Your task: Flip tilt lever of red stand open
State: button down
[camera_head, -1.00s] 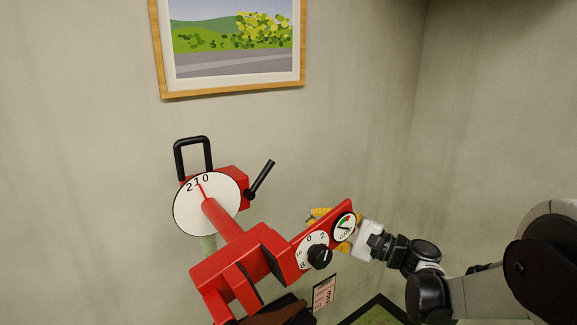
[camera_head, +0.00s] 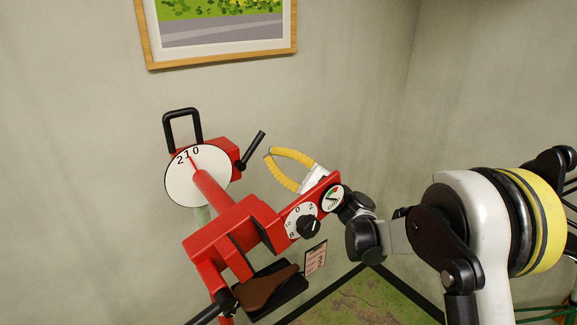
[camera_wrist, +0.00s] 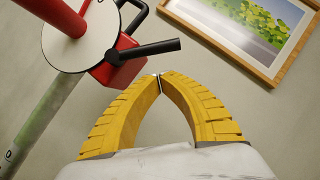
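The red stand (camera_head: 235,226) is in the middle of the head view. Its upper end carries a white round dial (camera_head: 184,189) marked 2 1 0, with a black U-shaped handle on top. A straight black lever (camera_head: 252,150) sticks up and right from the red block behind the dial. In the wrist view this lever (camera_wrist: 156,48) points right, above my fingertips. My gripper (camera_head: 268,154) has curved yellow fingers whose tips meet with nothing visible held. The tips (camera_wrist: 159,77) are close below the lever in the picture, with no clear contact.
A red arm with a knob dial (camera_head: 303,222) and a small gauge (camera_head: 333,198) hides part of my gripper's base. A brown saddle-shaped item (camera_head: 266,289) is below. A framed picture (camera_head: 222,59) hangs on the wall. A green mat (camera_head: 365,298) lies below right.

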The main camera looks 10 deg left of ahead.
aim_at(256, 141)
jog(key=shift+s+a+r, duration=0.6)
jog(key=shift+a+r, duration=0.05)
jog(key=shift+r, duration=0.2)
jog(key=shift+s+a+r+n+g+h+p, duration=0.1)
jog(key=shift+r+n+g+h+p, duration=0.2)
jog(key=shift+n, duration=0.4)
jog(key=shift+s+a+r+n+g+h+p, duration=0.1)
jog(key=shift+r+n+g, duration=0.3)
jog(key=shift+n, duration=0.3)
jog(key=shift+s+a+r+n+g+h+p, duration=0.25)
jog(key=shift+r+n+h+p, duration=0.1)
jog(key=shift+n, duration=0.4)
jog(key=shift+s+a+r+n+g+h+p, duration=0.2)
jog(key=shift+s+r+n+g+h, duration=0.15)
jog(key=shift+n, duration=0.45)
jog(key=shift+s+a+r+n+g+h+p, duration=0.2)
jog(key=shift+r+n+h+p, duration=0.15)
jog(key=shift+n, duration=0.4)
jog(key=shift+f, duration=0.1)
